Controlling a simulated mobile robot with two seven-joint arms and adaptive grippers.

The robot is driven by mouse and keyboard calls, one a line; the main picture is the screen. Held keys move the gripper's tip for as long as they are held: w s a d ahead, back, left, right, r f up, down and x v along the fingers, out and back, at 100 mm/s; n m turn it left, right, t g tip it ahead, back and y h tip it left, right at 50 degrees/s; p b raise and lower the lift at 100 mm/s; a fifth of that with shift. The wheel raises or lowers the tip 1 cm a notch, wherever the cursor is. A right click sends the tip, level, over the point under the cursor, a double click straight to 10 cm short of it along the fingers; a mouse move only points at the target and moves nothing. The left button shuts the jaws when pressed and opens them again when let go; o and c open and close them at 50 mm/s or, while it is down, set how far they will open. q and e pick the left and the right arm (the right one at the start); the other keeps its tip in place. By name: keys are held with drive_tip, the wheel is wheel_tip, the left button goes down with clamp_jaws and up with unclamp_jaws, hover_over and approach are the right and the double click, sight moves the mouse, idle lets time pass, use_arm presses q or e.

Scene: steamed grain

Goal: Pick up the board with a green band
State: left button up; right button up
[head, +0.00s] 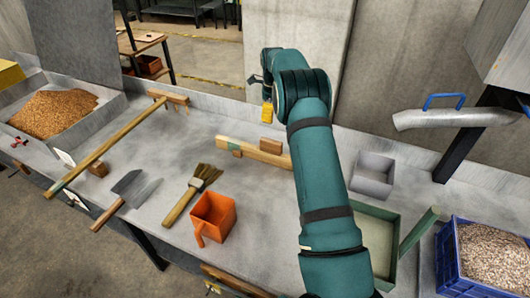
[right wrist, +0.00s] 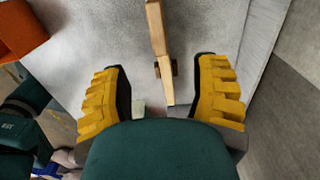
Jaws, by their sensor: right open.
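In the right wrist view, my right gripper (right wrist: 160,98) is open and empty. The board (right wrist: 156,35) runs toward the space between its fingers, and a pale green patch shows near the left finger. My arm hides the board's right end in the head view. My left gripper is not in view.
A brush (head: 193,190), an orange scoop (head: 213,214), a scraper (head: 132,188) and a long rake (head: 110,142) lie to the left. The back wall rises close behind the board.

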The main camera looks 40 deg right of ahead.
sight(271, 141)
drive_tip(key=f+b, duration=0.1)
drive_tip(key=f, duration=0.7)
drive_tip(key=shift+s, duration=0.2)
drive_tip(key=f+b, duration=0.1)
drive_tip(key=f, duration=0.4)
drive_tip(key=shift+w+a+f+b, duration=0.1)
drive_tip(key=shift+a+f+b, duration=0.1)
drive_tip(key=shift+b, duration=0.15)
drive_tip(key=shift+r, duration=0.15)
clamp_jaws()
